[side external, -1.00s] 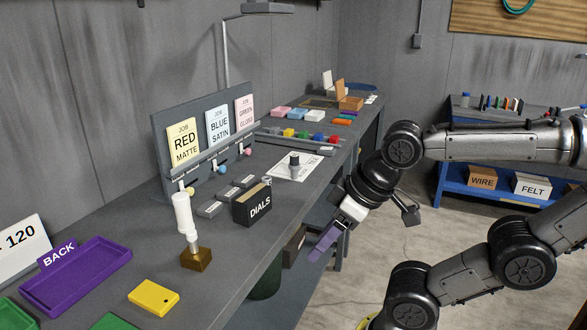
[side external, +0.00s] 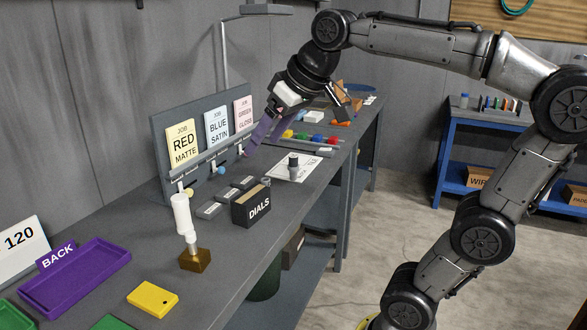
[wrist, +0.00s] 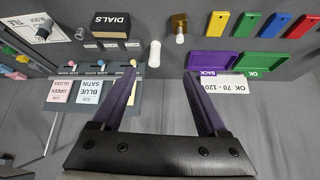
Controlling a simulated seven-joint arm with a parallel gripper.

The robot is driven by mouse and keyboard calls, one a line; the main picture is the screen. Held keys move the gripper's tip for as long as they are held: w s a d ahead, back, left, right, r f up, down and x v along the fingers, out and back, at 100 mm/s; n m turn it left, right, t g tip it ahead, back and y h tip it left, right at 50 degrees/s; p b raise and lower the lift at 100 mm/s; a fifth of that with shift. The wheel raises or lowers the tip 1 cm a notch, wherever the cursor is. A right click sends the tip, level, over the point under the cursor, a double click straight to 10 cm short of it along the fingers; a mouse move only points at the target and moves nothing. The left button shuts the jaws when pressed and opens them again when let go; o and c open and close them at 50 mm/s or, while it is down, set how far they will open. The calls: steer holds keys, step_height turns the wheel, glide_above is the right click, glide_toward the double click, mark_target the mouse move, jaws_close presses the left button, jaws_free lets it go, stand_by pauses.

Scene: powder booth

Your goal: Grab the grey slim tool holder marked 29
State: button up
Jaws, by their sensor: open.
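Three small grey slim blocks with white labels lie in a row beside the DIALS box: the near block (side external: 209,210), the middle block (side external: 228,195) and the far block (side external: 244,182). Their labels are too small to read, so I cannot tell which, if any, is marked 29. In the wrist view their labels (wrist: 111,45) show below the DIALS box. My gripper (side external: 256,140), with purple fingers, is above the bench by the job card rack, apart from the blocks. In the wrist view my gripper (wrist: 160,80) is open and empty.
The DIALS box (side external: 252,208) stands right beside the blocks. The job card rack (side external: 174,120) rises behind them. A purple BACK tray (side external: 90,282) and a yellow plate (side external: 152,299) lie nearer.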

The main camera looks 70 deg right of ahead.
steer(key=w+d+r+m+h, duration=0.1)
steer(key=w+d+r+m, duration=0.15)
steer(key=w+d, duration=0.75)
steer(key=m+g+h, duration=0.1)
steer(key=m+g, duration=0.3)
steer(key=m, duration=0.1)
glide_above(294, 156)
steer(key=s+a, duration=0.3)
steer(key=a, duration=0.1)
step_height(294, 156, down, 15)
steer(key=x, duration=1.3)
steer(key=shift+s+d+f, duration=0.1)
steer(key=shift+d+f, duration=0.15)
steer(key=shift+f, duration=0.1)
steer(key=shift+c, duration=0.3)
jaws_close()
steer(key=shift+r, duration=0.15)
